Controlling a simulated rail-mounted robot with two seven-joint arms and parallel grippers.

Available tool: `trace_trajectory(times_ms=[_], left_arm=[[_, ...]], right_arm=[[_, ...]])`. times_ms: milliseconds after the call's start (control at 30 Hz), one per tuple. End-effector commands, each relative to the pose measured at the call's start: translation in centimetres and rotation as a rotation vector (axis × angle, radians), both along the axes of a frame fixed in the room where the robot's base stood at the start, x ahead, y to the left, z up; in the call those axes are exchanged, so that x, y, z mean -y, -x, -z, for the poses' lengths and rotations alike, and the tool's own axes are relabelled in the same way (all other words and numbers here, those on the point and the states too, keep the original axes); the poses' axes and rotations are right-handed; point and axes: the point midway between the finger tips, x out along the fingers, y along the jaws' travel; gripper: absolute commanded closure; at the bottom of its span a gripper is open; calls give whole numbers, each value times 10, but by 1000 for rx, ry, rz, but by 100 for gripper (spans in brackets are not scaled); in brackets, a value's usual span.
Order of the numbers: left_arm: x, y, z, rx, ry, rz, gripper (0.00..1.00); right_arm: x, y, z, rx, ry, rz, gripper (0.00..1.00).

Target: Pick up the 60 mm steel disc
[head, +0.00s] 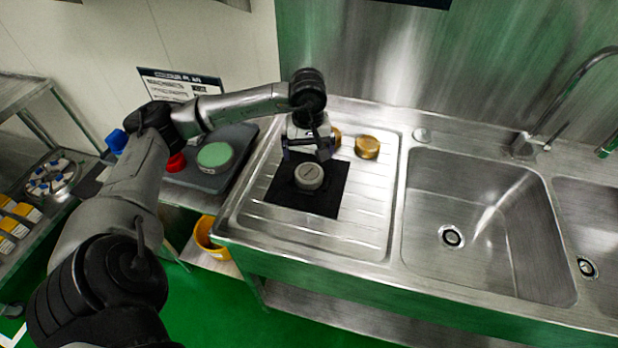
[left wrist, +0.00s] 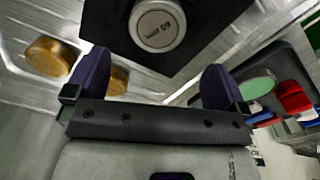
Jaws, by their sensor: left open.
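The 60 mm steel disc (head: 309,177) is a round grey puck lying on a black square mat (head: 322,205) on the sink's drainboard. My left gripper (head: 306,152) is just behind the disc in the head view. In the left wrist view its two purple-dark fingers (left wrist: 157,82) are apart with nothing between them, and the disc lies beyond their tips. My right gripper does not show.
Two brass discs stand behind the mat: one at the right (head: 367,147), one partly hidden by my gripper (head: 336,138). A grey tray (head: 245,148) with a green-topped round item (head: 215,156) is to the left. The sink basin (head: 480,225) is to the right.

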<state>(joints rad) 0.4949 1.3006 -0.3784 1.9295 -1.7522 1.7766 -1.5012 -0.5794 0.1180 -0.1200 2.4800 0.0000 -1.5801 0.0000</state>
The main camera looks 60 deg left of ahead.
Motion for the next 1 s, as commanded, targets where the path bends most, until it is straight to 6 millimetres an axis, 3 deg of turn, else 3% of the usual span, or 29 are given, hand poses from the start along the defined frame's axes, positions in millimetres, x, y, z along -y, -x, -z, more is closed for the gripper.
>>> trace_trajectory(times_ms=[133, 467, 833, 1000], left_arm=[[0, 0, 21, -2, 1, 0, 0], [0, 0, 35, 0, 2, 0, 0], [0, -3, 77, -2, 4, 0, 0], [-1, -3, 84, 1, 3, 0, 0]], right_arm=[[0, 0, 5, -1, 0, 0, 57], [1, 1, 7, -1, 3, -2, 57], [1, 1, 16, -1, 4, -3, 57], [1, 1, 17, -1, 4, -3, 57]])
